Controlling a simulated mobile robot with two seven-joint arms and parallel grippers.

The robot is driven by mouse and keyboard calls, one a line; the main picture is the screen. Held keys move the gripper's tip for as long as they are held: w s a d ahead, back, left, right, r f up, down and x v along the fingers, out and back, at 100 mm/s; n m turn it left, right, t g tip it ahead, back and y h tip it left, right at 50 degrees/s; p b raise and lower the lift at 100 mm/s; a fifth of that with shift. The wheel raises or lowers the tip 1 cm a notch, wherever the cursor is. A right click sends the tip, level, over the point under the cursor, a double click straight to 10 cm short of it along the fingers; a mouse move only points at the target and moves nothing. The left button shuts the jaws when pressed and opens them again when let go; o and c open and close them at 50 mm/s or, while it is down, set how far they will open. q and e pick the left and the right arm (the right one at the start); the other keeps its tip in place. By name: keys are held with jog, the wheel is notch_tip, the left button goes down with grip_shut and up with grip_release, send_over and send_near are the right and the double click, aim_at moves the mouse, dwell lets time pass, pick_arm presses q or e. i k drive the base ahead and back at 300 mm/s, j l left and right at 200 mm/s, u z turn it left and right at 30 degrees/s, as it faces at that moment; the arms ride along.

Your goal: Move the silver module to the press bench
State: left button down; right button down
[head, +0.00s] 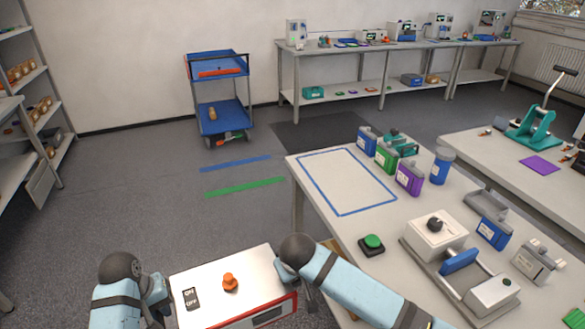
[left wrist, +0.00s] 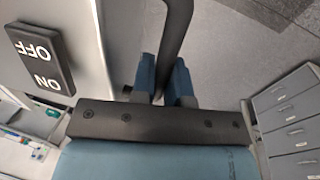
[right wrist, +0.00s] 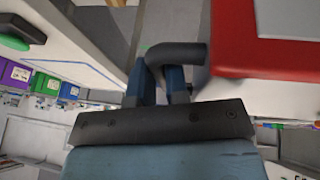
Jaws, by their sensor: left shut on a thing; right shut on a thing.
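A grey, silver-looking module (head: 537,262) with two knobs on top stands at the right end of the near table. The press bench (head: 480,150) is at the right, with a teal press (head: 530,130) on it. My left gripper (head: 162,300) is shut on a dark handle (left wrist: 173,30) at the left side of a white-and-red case (head: 200,275). My right gripper (head: 300,278) is shut on the dark handle (right wrist: 185,53) at the case's right side. The case has an ON/OFF switch and an orange knob on top. Both grippers are away from the silver module.
The near table (head: 330,230) holds blue, green and purple modules, a green button (head: 372,242) and a white device with a black knob (head: 436,232). A blue-outlined area on it is empty. A blue cart (head: 217,90) stands by the far wall. The floor left of the table is clear.

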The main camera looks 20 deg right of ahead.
aim_at(342, 177)
jog(key=i, duration=3)
jog(key=i+z, duration=0.25)
jog(key=i, duration=0.25)
jog(key=z, duration=2.4)
jog(key=k+j, duration=0.05)
